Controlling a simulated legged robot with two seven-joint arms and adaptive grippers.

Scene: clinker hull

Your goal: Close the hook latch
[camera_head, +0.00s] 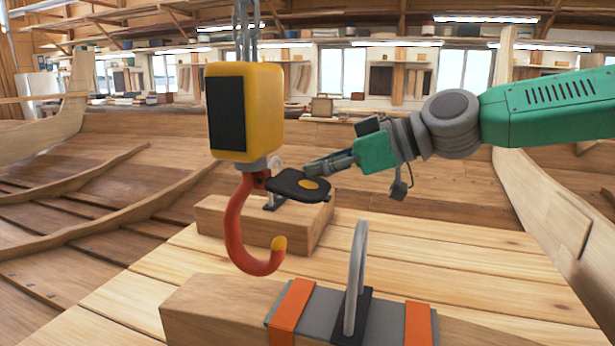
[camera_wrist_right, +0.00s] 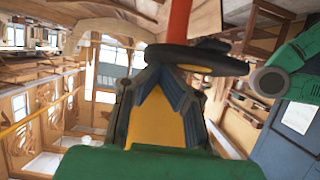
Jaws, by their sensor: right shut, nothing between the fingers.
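A red hook (camera_head: 232,232) with a yellow tip (camera_head: 279,243) hangs under a yellow hoist block (camera_head: 262,105). A dark latch (camera_head: 290,182) with an orange-yellow disc sticks out to the right from the hook's upper part, well above the tip, so the hook's mouth is open. My right gripper (camera_head: 314,168) comes in from the right, shut and empty, its fingertips by the latch's upper side; I cannot tell if they touch. In the right wrist view the latch (camera_wrist_right: 215,62) lies just beyond the fingertips (camera_wrist_right: 165,72), with the red hook (camera_wrist_right: 180,20) behind. My left gripper is not in view.
A wooden beam with a grey plate (camera_head: 385,318), orange straps and an upright metal loop (camera_head: 356,275) stands in front. Another wooden block (camera_head: 225,222) stands behind the hook. Chains (camera_head: 246,30) hold the hoist block. The planks (camera_head: 440,255) at right are clear.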

